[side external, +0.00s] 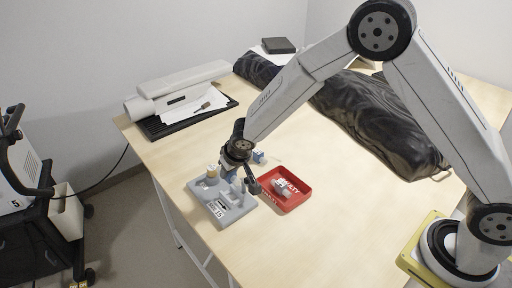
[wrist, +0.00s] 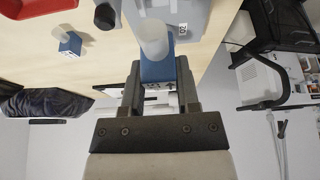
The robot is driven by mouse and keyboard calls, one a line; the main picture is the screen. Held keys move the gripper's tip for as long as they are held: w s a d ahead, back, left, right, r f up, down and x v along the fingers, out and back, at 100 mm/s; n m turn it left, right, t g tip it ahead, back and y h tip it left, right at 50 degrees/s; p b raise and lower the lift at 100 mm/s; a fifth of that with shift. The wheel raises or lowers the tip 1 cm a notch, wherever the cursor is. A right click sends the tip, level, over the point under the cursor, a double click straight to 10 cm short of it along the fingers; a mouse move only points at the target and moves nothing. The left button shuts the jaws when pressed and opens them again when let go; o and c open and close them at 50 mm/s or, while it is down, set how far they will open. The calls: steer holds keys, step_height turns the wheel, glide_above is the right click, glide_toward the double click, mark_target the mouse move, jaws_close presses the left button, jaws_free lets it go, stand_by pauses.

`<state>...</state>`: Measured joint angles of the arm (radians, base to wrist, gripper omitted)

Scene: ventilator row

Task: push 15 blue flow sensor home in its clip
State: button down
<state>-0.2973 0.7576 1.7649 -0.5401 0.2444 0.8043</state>
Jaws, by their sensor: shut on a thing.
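My gripper (wrist: 158,82) is shut on a blue flow sensor (wrist: 156,71), a blue block with a pale translucent cylinder at its far end. In the wrist view the sensor's cylinder reaches over the edge of the grey fixture (wrist: 198,22). In the side view my gripper (side external: 243,179) is low over the right part of the grey fixture (side external: 213,206), and the held sensor is mostly hidden by it. I cannot tell whether the sensor touches or sits in a clip. I cannot read a number 15 on it.
A second blue block with a pale cylinder (side external: 259,157) lies on the table behind the gripper. A red tray (side external: 297,203) marked FAULTY, with a white part in it, stands right of the fixture. The fixture carries upright posts and a cream-topped part (side external: 213,170). Bare table lies right of the tray.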

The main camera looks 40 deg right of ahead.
mark_target(230, 181)
steer(key=shift+f, duration=2.05)
steer(key=shift+f, duration=1.6)
stand_by(2.4)
steer(key=shift+c, duration=1.3)
jaws_free()
steer(key=shift+s, duration=0.1)
steer(key=shift+r, duration=3.55)
